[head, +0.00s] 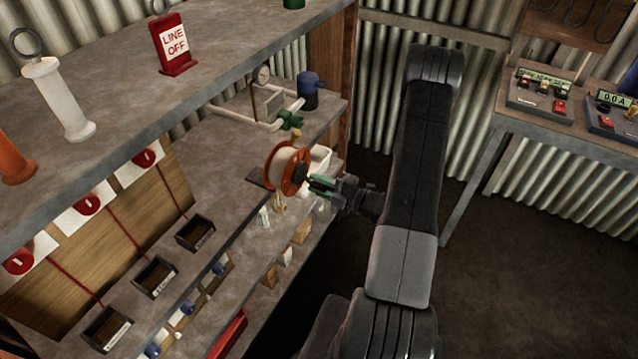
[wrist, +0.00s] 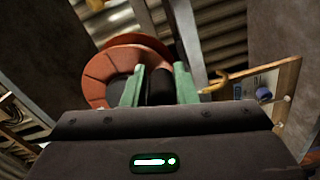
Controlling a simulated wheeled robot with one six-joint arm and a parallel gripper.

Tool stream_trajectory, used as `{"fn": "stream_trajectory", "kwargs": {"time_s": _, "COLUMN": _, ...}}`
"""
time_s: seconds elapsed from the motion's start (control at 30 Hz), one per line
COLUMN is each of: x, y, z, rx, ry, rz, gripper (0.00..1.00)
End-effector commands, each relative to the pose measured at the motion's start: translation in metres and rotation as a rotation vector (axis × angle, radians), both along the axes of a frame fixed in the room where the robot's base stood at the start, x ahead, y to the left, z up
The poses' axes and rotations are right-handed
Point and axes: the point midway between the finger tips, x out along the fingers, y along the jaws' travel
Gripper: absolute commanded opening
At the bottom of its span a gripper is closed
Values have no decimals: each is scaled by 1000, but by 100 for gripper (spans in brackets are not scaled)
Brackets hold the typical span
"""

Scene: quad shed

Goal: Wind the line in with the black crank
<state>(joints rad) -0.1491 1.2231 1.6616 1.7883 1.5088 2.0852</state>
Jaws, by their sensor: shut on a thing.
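The line reel (head: 283,165) has orange-brown flanges with pale line wound between them, and it stands near the front edge of the lower shelf. In the wrist view its reddish flange (wrist: 105,72) rises behind my fingers. The black crank's grip (wrist: 160,87) shows as a dark upright cylinder between my two green fingers. My gripper (head: 322,184) reaches the reel from the right and is shut on this black grip. It also shows in the wrist view (wrist: 159,88). The crank's arm is mostly hidden by my fingers.
Pipework with a green valve (head: 291,120) and a blue-topped container (head: 309,92) stand behind the reel. An upper shelf (head: 110,160) carries a red "LINE OFF" sign (head: 173,44) and a white post (head: 58,98). Small bins line the lower shelf. Floor (head: 520,260) at right is clear.

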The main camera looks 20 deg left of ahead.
Motion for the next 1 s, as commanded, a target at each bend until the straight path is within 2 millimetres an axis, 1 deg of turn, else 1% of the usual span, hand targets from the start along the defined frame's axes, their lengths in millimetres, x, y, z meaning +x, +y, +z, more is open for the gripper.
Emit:
{"fn": "stream_trajectory", "kwargs": {"time_s": 0.03, "x": -3, "y": 0, "z": -1, "rx": -3, "ry": 2, "rz": 6, "gripper": 0}}
{"fn": "stream_trajectory", "kwargs": {"time_s": 0.23, "x": -3, "y": 0, "z": -1, "rx": -3, "ry": 1, "rz": 7, "gripper": 0}}
{"fn": "stream_trajectory", "kwargs": {"time_s": 0.27, "x": -3, "y": 0, "z": -1, "rx": -3, "ry": 1, "rz": 6, "gripper": 30}}
{"fn": "stream_trajectory", "kwargs": {"time_s": 0.33, "x": -2, "y": 0, "z": -1, "rx": -3, "ry": 0, "rz": 6, "gripper": 43}}
{"fn": "stream_trajectory", "kwargs": {"time_s": 0.37, "x": -2, "y": 0, "z": -1, "rx": -3, "ry": 0, "rz": 5, "gripper": 45}}
{"fn": "stream_trajectory", "kwargs": {"time_s": 0.63, "x": -1, "y": -1, "z": 0, "rx": -1, "ry": -1, "rz": 2, "gripper": 45}}
{"fn": "stream_trajectory", "kwargs": {"time_s": 0.73, "x": 0, "y": -5, "z": 0, "rx": 0, "ry": -2, "rz": 0, "gripper": 45}}
{"fn": "stream_trajectory", "kwargs": {"time_s": 0.87, "x": -1, "y": -22, "z": -1, "rx": 0, "ry": -2, "rz": -2, "gripper": 45}}
{"fn": "stream_trajectory", "kwargs": {"time_s": 1.0, "x": -3, "y": -50, "z": -2, "rx": -1, "ry": -1, "rz": -4, "gripper": 45}}
